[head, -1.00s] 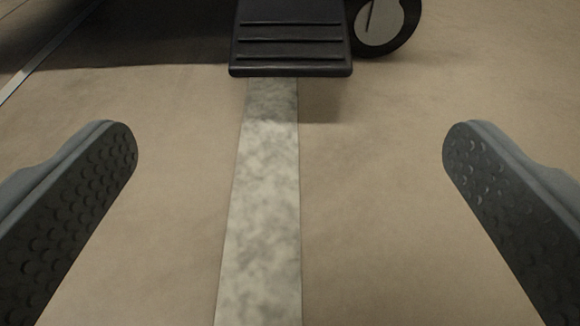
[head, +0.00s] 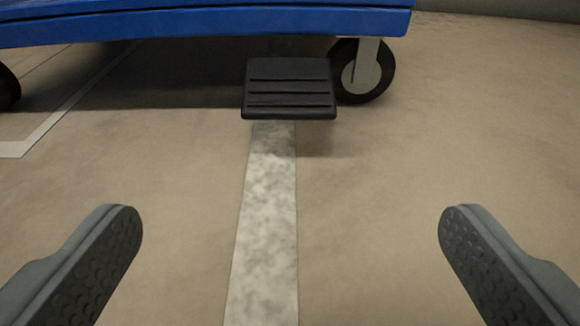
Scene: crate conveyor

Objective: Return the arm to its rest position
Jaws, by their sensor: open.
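My gripper (head: 290,222) is open and empty in the head view. One dark, studded finger shows at the lower left and the other at the lower right, wide apart. The rest of my arm is not seen.
A blue cart (head: 200,24) stands ahead across the top, with a black wheel (head: 350,85) at its right. A black ridged pedal (head: 289,90) juts out below it. A pale worn stripe (head: 265,220) runs along the tan floor (head: 390,180). The floor at right is clear.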

